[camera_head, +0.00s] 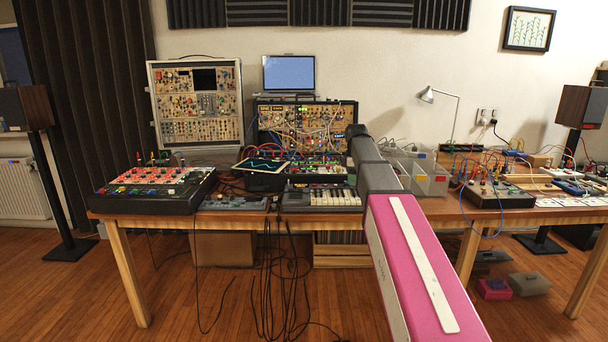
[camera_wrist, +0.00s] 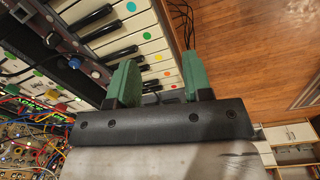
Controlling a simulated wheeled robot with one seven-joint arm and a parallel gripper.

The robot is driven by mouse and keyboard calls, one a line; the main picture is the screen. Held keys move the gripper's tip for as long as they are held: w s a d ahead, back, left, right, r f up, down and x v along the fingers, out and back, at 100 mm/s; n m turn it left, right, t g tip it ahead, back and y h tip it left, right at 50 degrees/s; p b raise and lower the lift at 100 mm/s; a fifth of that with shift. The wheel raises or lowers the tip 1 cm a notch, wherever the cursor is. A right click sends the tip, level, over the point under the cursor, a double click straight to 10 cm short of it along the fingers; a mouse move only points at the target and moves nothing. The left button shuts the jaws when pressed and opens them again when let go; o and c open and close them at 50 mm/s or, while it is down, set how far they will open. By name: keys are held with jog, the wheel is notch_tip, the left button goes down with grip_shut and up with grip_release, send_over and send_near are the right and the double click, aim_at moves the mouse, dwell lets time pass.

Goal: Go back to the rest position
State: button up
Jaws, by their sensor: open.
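My arm reaches forward over the table in the head view, with a pink link in front and a dark grey end; my gripper's fingers are hidden there. In the wrist view my gripper (camera_wrist: 160,59) shows two green fingers, spread apart with nothing between them. A keyboard (camera_wrist: 130,42) with white and black keys and coloured dots lies beyond and partly behind the left finger. I cannot tell whether the fingers touch it. In the head view the keyboard (camera_head: 320,197) is at the table's front edge, just left of my arm.
The wooden table (camera_head: 425,208) carries a red-topped mixer (camera_head: 155,190), a tablet (camera_head: 262,165), synth racks (camera_head: 197,103), a laptop (camera_head: 288,73), grey bins (camera_head: 430,177) and a cabled box (camera_head: 495,194). A desk lamp (camera_head: 427,95) stands behind. Cables hang down in front. Open floor (camera_head: 165,285) lies before the table.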

jog(key=s+f+m, duration=1.5)
jog(key=s+f, duration=1.3)
jog(key=f, duration=0.4)
jog(key=shift+s+f+m, duration=0.3)
jog(key=shift+s+f, duration=0.05)
jog(key=shift+f, duration=0.05)
